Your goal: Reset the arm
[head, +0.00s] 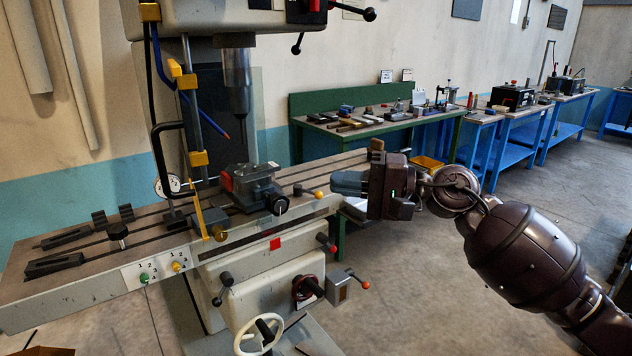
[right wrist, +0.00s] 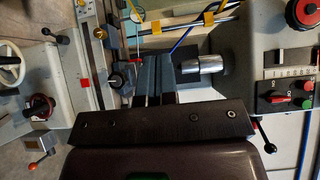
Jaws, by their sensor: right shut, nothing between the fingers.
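My right arm comes in from the right in the head view. Its gripper (head: 348,183) is shut and empty, with the grey fingers pointing left beside the right end of the milling machine table (head: 318,172). The fingers are right of the vise (head: 256,187) and appear clear of it. In the right wrist view the closed fingers (right wrist: 152,75) point toward the milling machine, with the spindle (right wrist: 205,64) to their right. My left gripper is not in view.
A white handwheel (head: 258,336) and several levers stick out below the milling table. A green bench (head: 300,118) with tools stands behind, and blue benches (head: 507,140) line the wall. The floor (head: 440,290) below the right arm is clear.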

